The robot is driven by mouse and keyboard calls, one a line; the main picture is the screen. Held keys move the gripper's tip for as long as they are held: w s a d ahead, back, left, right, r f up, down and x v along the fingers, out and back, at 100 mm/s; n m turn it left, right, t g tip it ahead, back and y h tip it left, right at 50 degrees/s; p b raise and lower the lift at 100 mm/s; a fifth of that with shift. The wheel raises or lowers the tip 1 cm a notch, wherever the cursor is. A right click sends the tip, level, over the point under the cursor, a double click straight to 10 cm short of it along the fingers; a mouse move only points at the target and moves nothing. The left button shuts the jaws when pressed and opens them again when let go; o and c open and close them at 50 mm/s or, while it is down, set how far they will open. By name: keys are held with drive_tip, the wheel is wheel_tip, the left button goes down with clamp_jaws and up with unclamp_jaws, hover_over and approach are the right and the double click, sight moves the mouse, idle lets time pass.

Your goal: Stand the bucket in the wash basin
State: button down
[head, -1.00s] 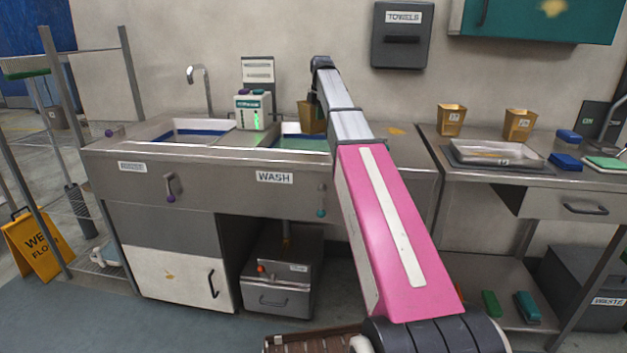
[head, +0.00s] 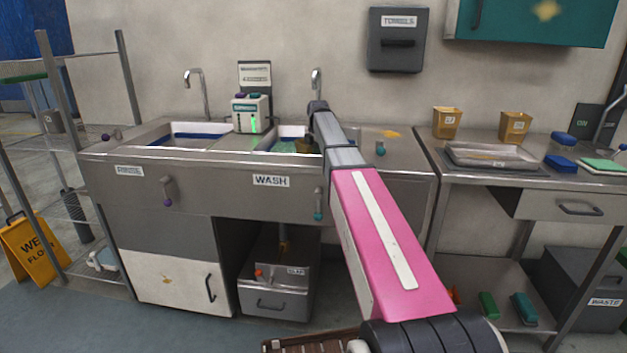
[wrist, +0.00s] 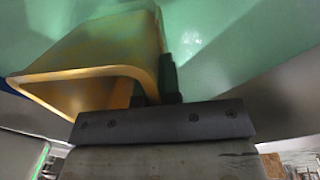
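The bucket (head: 303,146) is a small tan-gold tapered pail, low in the wash basin (head: 274,146) at the right of the sink unit. My gripper (wrist: 164,82) is shut on the bucket's side wall near its rim. In the wrist view the bucket (wrist: 95,55) lies left of the dark finger, its open mouth toward the camera, over the green basin floor (wrist: 240,35). My arm hides part of the basin and the gripper in the head view. I cannot tell whether the bucket's base touches the floor.
The rinse basin (head: 190,132) is on the left, with a dispenser (head: 250,112) between the basins. A tap (head: 317,85) rises behind the wash basin. Two similar buckets (head: 446,122) (head: 515,127) stand on the right counter near a metal tray (head: 494,156).

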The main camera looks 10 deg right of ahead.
wheel_tip(320, 180, down, 9)
drive_tip(key=shift+r, duration=0.1)
idle(0.4)
drive_tip(key=shift+f, duration=0.2)
drive_tip(key=c, duration=1.3)
unclamp_jaws()
drive_tip(key=shift+r, duration=0.15)
drive_tip(key=r, duration=0.8)
drive_tip(key=s+r, duration=0.1)
drive_tip(key=r, duration=0.3)
drive_tip(key=shift+d, duration=0.25)
